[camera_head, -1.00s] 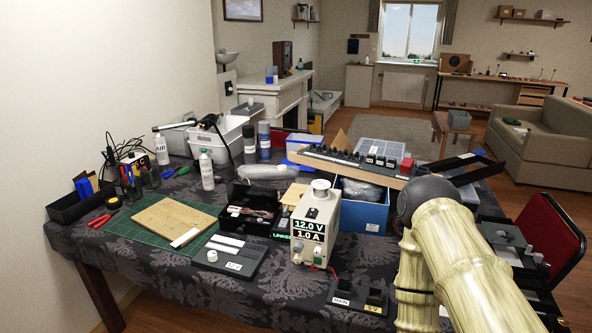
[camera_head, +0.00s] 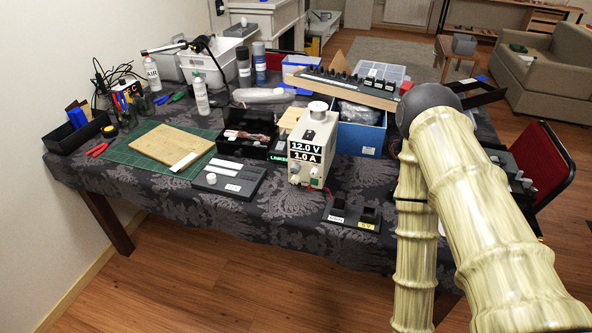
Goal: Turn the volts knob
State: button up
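A white power supply box (camera_head: 325,138) stands near the middle front of the table. Its display (camera_head: 306,153) reads 12.0 V and 1.0 A. Small knobs (camera_head: 295,169) sit low on its front, and a larger white round knob (camera_head: 318,109) is on top. Which one is the volts knob is too small to read. My pale, ribbed arm with a dark joint fills the right side, to the right of the box and apart from it in the picture. My gripper is not in view.
A small black block with two labelled parts (camera_head: 353,213) lies in front of the box. A grey switch panel (camera_head: 228,179) and an open black box (camera_head: 250,120) are to its left. A blue bin (camera_head: 360,139) stands behind right. The tablecloth (camera_head: 270,222) is bare along the front.

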aim_at(295, 168)
jog(key=z, duration=1.55)
jog(key=k, duration=1.25)
jog(key=u, duration=1.95)
jog(key=i, duration=0.5)
jog(key=u, duration=0.05)
